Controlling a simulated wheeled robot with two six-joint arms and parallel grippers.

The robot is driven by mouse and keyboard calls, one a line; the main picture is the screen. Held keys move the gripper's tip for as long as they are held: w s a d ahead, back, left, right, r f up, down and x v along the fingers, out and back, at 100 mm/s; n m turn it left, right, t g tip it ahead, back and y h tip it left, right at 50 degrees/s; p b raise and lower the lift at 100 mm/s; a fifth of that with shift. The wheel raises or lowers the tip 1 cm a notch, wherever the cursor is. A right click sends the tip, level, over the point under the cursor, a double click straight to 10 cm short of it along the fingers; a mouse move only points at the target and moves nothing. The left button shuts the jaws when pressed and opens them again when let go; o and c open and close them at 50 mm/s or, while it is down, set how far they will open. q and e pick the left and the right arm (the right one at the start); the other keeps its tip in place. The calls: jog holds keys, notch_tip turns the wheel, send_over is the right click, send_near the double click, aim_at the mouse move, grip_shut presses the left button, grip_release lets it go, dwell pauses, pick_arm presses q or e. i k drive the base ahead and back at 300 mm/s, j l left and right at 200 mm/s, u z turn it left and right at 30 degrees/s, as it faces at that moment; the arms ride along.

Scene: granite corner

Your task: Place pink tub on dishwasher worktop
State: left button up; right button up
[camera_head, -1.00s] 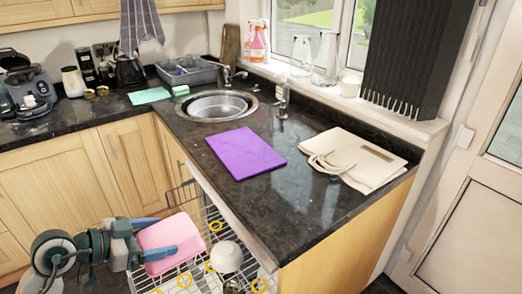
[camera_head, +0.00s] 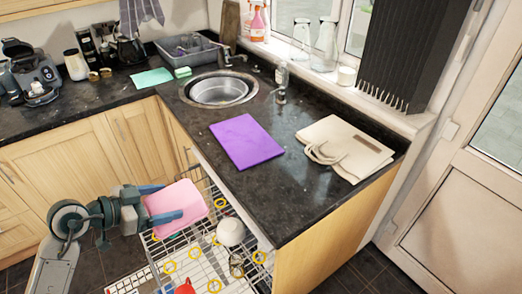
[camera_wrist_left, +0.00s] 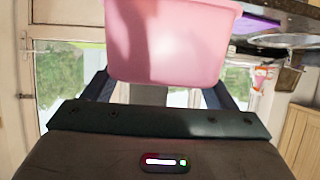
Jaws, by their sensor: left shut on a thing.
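The pink tub (camera_head: 183,204) is held by my left gripper (camera_head: 165,204), whose blue-grey fingers grip it at two sides. The tub is in the air beside the worktop front edge, over the open dishwasher rack. In the left wrist view the pink tub (camera_wrist_left: 170,42) fills the top middle, between the two dark fingers (camera_wrist_left: 165,92). The black granite worktop (camera_head: 292,205) is to the right of the tub, above the dishwasher. My right gripper is not in view.
A purple board (camera_head: 246,141) and a folded cream bag (camera_head: 345,147) lie on the worktop. The sink (camera_head: 219,90) is behind them. The pulled-out dishwasher rack (camera_head: 205,262) holds a white cup (camera_head: 230,231) and other items. Bare worktop lies in front of the board.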

aim_at(281, 175)
jog(key=l, duration=1.2)
jog(key=k+l, duration=0.1)
jog(key=l, duration=0.85)
jog(key=k+l, duration=0.1)
jog(key=l, duration=0.8)
